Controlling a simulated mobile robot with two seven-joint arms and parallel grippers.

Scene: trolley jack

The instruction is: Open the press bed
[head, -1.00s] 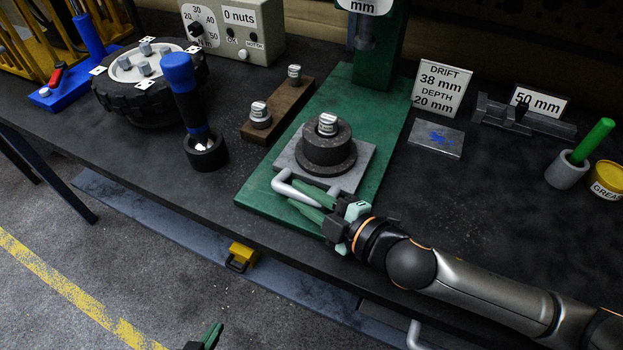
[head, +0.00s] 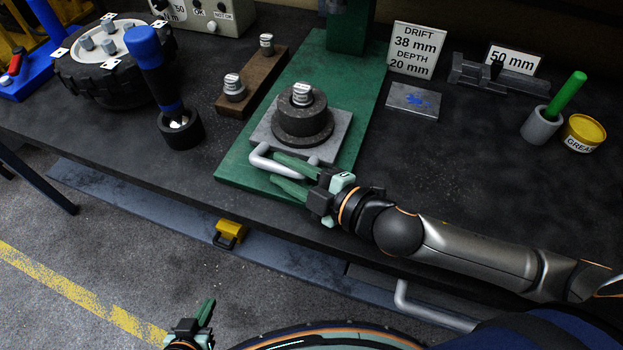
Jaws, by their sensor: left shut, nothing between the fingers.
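The press bed (head: 337,143) is a grey plate on the green press base (head: 245,165). A dark stepped ring (head: 303,127) stands on it, with a small labelled metal piece (head: 302,94) in its top. A pale bar handle (head: 262,163) sticks out of the bed's front side. My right gripper (head: 281,174) is at this handle, its green fingers apart, one on each side of the bar. Whether they touch the bar I cannot tell. My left gripper (head: 207,312) is shut and empty, low in the picture over the floor, away from the bench.
The press column (head: 350,38) rises behind the bed. Left of the base are a wooden block (head: 262,85) with metal pieces, a blue-handled tool (head: 160,75) and a wheel hub (head: 80,75). A green-handled tool (head: 567,93) and grease tub (head: 583,132) stand right.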

